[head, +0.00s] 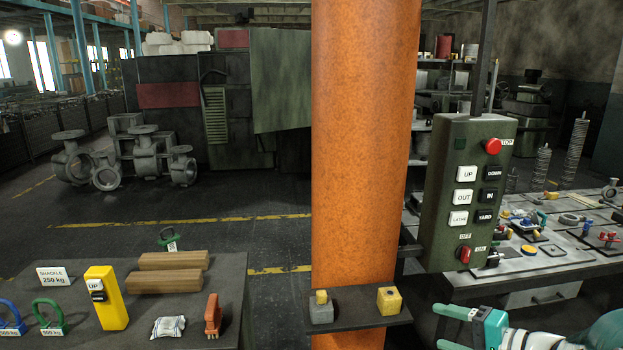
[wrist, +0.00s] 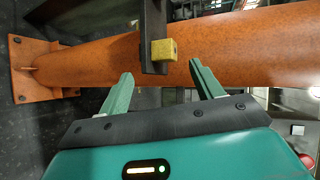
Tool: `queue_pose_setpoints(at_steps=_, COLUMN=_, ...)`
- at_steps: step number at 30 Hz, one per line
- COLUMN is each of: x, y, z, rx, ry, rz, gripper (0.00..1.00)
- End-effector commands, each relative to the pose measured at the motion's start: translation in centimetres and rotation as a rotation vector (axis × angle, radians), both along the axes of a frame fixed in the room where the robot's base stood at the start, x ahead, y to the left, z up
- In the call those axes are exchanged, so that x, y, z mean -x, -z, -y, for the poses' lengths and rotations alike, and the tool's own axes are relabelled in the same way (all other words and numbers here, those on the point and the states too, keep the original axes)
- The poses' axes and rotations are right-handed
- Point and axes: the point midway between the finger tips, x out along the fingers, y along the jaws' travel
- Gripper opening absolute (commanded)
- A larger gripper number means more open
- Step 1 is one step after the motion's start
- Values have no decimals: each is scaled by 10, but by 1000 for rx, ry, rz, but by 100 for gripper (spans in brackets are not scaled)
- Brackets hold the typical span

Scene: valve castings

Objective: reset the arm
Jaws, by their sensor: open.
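My gripper (head: 440,328) is at the lower right of the head view, its teal fingers pointing left. In the wrist view my gripper (wrist: 160,70) is open, with nothing between its fingers. Beyond the fingertips are a dark shelf (wrist: 153,22) and a yellow block (wrist: 164,50) on it. In the head view this shelf (head: 345,306) is fixed at the orange column (head: 365,150), left of my gripper. It carries a yellow block (head: 389,300) and a grey block with a yellow top (head: 320,308). Most of my arm is out of view.
A green control box (head: 468,195) with buttons hangs above my gripper. A bench (head: 540,262) with many small parts stands behind on the right. A table (head: 232,290) at left holds shackles, a yellow UP box (head: 106,298) and wooden blocks.

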Motion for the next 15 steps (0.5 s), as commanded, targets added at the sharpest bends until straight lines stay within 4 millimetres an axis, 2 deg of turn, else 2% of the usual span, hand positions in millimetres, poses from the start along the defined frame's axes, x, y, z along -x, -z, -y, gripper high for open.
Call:
queue_pose_setpoints(at_steps=1, x=7, y=-7, z=-32, rx=49, ry=-88, rz=-37, gripper=65)
queue_pose_setpoints(at_steps=3, x=22, y=-8, z=-70, rx=130, ry=-202, rz=-105, gripper=65)
queue_pose_setpoints(at_steps=6, x=48, y=-7, z=-112, rx=276, ry=-336, rz=-191, gripper=65)
queue_pose_setpoints(at_steps=9, x=75, y=-5, z=-140, rx=450, ry=-440, rz=-253, gripper=65)
queue_pose_setpoints(at_steps=12, x=100, y=-5, z=-155, rx=645, ry=-508, rz=-288, gripper=65)
queue_pose_setpoints(at_steps=15, x=119, y=-9, z=-161, rx=852, ry=-540, rz=-286, gripper=65)
